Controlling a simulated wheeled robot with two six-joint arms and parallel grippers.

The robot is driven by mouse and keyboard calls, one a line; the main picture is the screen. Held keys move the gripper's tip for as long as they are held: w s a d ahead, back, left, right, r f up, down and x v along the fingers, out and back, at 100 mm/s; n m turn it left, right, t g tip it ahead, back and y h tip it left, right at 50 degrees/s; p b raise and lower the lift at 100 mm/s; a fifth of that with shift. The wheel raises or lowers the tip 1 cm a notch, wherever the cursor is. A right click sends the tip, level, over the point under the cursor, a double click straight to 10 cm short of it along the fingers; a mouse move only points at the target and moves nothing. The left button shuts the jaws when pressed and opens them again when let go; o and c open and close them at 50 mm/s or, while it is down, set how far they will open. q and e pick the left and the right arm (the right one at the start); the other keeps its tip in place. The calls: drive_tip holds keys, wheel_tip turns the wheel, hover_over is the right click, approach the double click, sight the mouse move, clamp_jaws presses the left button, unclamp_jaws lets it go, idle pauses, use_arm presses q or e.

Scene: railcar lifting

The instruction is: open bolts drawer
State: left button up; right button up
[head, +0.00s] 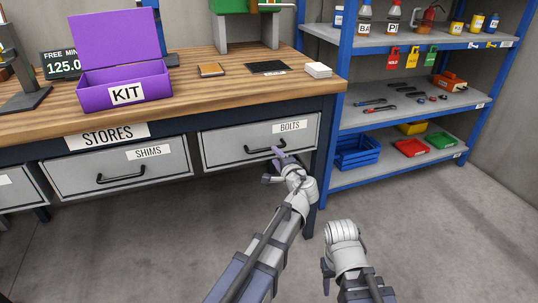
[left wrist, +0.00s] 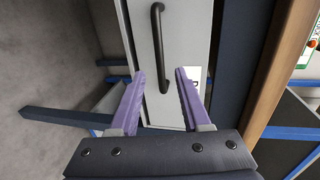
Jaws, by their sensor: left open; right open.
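The bolts drawer (head: 230,148) is a grey front with a BOLTS label (head: 290,127), under the right end of the workbench. It looks closed, flush with its frame. Its black bar handle (head: 262,150) is partly covered by my left gripper in the head view. My left gripper (head: 281,156) is open at the handle's right end. In the left wrist view, the handle (left wrist: 156,40) runs lengthwise, and its lower end appears between the purple fingertips (left wrist: 160,74); contact cannot be told. My right gripper (head: 327,274) is open, low over the floor, mostly hidden by its arm.
The shims drawer (head: 120,172) is left of it, closed. The workbench top (head: 205,95) carries a purple KIT box (head: 125,85). A blue shelf rack (head: 400,112) stands at the right with a blue crate (head: 357,151). The floor before the drawers is clear.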

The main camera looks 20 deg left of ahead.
sight(269, 149)
use_arm(q)
drive_tip(key=shift+w, duration=0.1)
drive_tip(key=b+x, duration=0.1)
drive_tip(key=x, duration=0.6)
drive_tip(key=shift+w+a+f+b, duration=0.1)
drive_tip(key=shift+w+a+b, duration=0.15)
drive_tip(key=shift+b, duration=0.05)
drive_tip(key=shift+c, duration=0.2)
clamp_jaws()
idle(1.0)
